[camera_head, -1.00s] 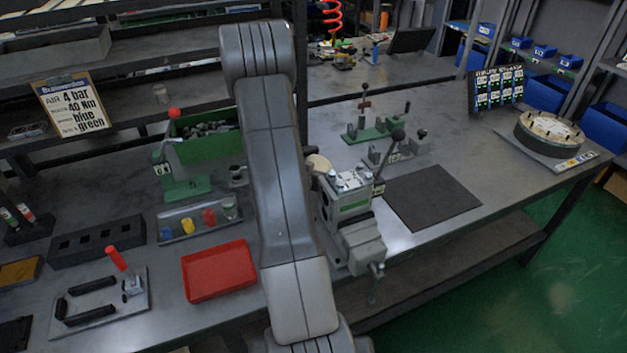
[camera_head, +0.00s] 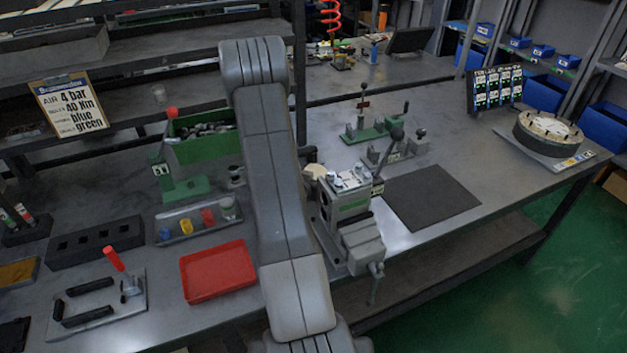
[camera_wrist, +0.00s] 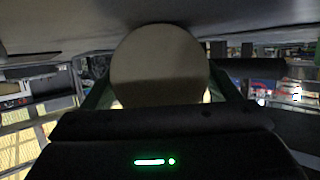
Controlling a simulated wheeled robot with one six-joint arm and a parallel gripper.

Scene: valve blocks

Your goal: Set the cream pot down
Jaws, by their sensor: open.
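The cream pot (camera_head: 315,171) shows in the head view as a small pale round shape, just right of my arm and left of the vise (camera_head: 349,205). My arm hides part of it. In the wrist view the pot (camera_wrist: 158,60) is a round, shaded disc straight ahead. My gripper (camera_wrist: 158,92) is open, with a finger on each side of the pot. I cannot tell whether either finger touches it. The pot's underside is hidden, so its contact with the bench is not visible.
The vise with a valve block stands close right of the pot. A dark mat (camera_head: 432,197) lies bare further right. A red tray (camera_head: 217,271), a small tray of coloured parts (camera_head: 198,220) and a green bin (camera_head: 205,135) are left of my arm.

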